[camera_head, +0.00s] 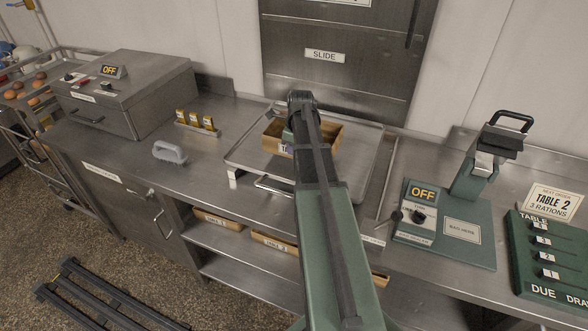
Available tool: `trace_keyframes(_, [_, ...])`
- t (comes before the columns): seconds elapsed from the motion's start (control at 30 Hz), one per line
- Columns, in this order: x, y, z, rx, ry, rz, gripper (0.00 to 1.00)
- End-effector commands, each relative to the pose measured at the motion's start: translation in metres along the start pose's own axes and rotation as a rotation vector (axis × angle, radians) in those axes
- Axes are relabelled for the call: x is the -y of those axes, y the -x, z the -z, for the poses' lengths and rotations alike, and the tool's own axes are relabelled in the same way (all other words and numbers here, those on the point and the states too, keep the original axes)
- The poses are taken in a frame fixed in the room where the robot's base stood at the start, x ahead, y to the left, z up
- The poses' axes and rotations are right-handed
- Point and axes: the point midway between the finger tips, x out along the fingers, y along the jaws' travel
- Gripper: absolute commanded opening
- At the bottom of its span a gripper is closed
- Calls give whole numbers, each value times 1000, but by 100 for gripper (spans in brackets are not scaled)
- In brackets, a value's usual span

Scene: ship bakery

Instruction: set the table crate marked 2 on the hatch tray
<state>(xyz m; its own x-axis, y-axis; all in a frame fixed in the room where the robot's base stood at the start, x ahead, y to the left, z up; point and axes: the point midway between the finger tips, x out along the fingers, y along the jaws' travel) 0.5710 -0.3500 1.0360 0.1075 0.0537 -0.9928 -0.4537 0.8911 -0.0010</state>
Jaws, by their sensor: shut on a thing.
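A wooden crate (329,139) is at the hatch tray (248,153), in front of the steel hatch. Its front label is mostly hidden behind my arm, so I cannot read its number. My gripper (288,134) is at the left part of this crate, shut on it. My arm hides most of the jaws. The crate looks level and lies within the tray's outline. I cannot tell whether its bottom touches the tray.
More labelled crates (217,220) stand on the shelf below the counter. A grey-handled brush (170,152) and a small rack (197,122) are left of the tray. A green press (455,225) marked OFF stands right. An order sign (553,203) reads TABLE 2, 3 RATIONS.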

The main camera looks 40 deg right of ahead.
Motion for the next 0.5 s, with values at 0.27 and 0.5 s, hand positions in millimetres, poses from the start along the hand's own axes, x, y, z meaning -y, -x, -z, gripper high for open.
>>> trace_keyframes(0.27, [0, -45, 6, 0, 0, 0, 0])
trace_keyframes(0.5, [0, -39, 5, 0, 0, 0, 0])
